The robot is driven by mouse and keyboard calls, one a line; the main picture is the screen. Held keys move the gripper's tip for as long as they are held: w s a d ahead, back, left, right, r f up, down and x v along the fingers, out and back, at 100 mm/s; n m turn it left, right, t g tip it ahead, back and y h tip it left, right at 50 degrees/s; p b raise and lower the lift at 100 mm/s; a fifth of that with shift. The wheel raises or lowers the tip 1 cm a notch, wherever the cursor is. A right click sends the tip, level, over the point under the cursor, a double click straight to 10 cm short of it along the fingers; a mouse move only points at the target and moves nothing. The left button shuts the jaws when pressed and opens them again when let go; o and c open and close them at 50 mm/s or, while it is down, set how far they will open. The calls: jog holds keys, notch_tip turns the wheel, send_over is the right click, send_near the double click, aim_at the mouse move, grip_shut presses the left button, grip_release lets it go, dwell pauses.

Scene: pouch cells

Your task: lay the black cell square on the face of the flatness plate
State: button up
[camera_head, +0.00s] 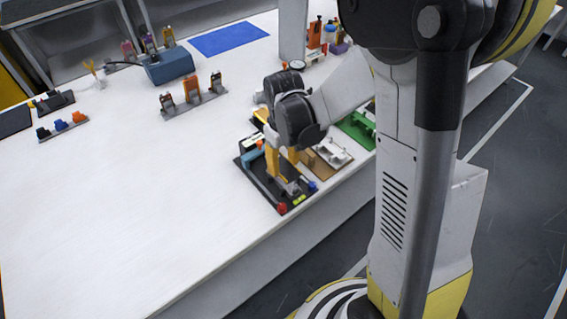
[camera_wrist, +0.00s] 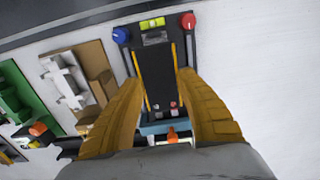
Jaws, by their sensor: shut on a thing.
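My gripper (camera_wrist: 160,77) points down over a black fixture (camera_head: 252,176) at the bench's front edge. Its two orange-yellow fingers stand on either side of a dark flat slab, which I take to be the black cell (camera_wrist: 160,72), and are shut on it. The slab looks roughly in line with the fixture, with a thin yellow strip along each long side. The flatness plate's face is hidden beneath it, and I cannot tell whether they touch. In the head view my gripper (camera_head: 284,177) hides most of the cell.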

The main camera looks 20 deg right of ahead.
aim_at(283, 169)
jog(key=shift+f, duration=0.1)
notch_tip(283, 169, down, 5)
jog(key=b, duration=0.4)
jog(key=shift+r, duration=0.2)
jog(key=o, duration=1)
jog(key=shift+o, duration=0.2)
jog(key=shift+r, duration=0.15)
jog(key=shift+r+p, duration=2.45)
jog(key=shift+r, duration=0.95)
